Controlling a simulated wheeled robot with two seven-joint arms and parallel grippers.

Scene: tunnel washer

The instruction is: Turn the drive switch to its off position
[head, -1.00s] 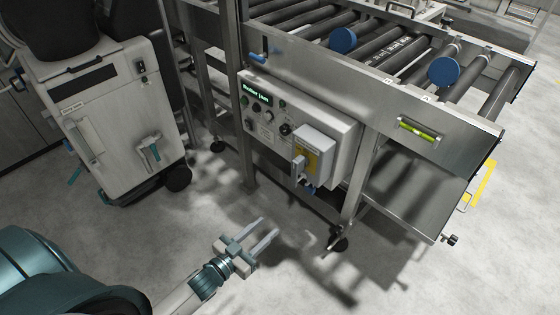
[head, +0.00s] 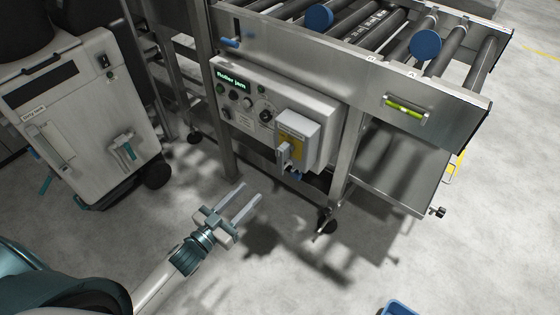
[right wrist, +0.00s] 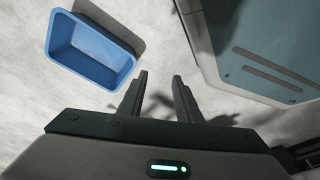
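The control panel (head: 262,113) is on the roller conveyor's side, with a display (head: 233,80) reading "Roller jam", several small buttons and a round black knob (head: 266,116). A grey box (head: 297,128) with a yellow plate and a grey lever handle (head: 284,154) sits at its right end. I cannot read which control is labelled as the drive switch, nor its position. My left gripper (head: 250,191) is open and empty, below and left of the panel, apart from it. My right gripper (right wrist: 160,76) shows in the right wrist view, open and empty above the floor.
A grey wheeled cart (head: 80,110) stands left of the conveyor. A conveyor leg (head: 224,135) stands at the panel's left. A blue bin (right wrist: 88,48) lies on the floor, its edge also in the head view (head: 398,308). Floor before the panel is clear.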

